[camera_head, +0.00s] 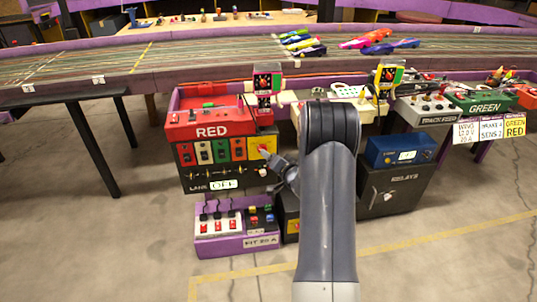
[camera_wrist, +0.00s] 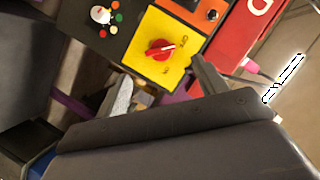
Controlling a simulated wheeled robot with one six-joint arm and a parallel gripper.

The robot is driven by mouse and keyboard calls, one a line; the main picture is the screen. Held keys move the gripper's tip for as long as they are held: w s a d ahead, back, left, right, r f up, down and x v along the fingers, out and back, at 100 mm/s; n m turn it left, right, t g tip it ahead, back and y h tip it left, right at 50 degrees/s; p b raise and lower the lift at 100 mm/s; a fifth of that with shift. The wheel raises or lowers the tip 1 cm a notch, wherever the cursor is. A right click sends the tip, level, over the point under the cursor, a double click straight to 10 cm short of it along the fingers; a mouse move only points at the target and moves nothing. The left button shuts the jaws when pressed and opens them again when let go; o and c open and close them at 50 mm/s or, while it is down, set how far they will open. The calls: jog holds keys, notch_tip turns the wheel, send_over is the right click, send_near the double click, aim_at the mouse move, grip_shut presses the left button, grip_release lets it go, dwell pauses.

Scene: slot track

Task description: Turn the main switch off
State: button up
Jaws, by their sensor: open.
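The main switch appears to be the red rotary knob (camera_wrist: 160,49) on a yellow plate (camera_wrist: 149,32) in the wrist view. In the head view the yellow plate (camera_head: 263,141) is at the right end of the red-topped control box. My gripper (camera_wrist: 164,86) is open, with its two fingers apart just below the knob in the wrist view, holding nothing. In the head view my gripper (camera_head: 277,163) is beside the plate, partly hiding the knob.
A purple tray (camera_head: 236,244) of switches sits below. A relay cabinet (camera_head: 395,192) with a blue box (camera_head: 400,150) stands right. The slot track (camera_head: 190,50) runs behind; floor in front is clear.

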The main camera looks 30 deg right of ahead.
jog(key=v, duration=0.3)
jog(key=shift+s, duration=0.25)
jog(key=shift+w, duration=0.1)
jog(key=b+x, duration=0.2)
jog(key=x, duration=0.8)
jog(key=shift+w, duration=0.35)
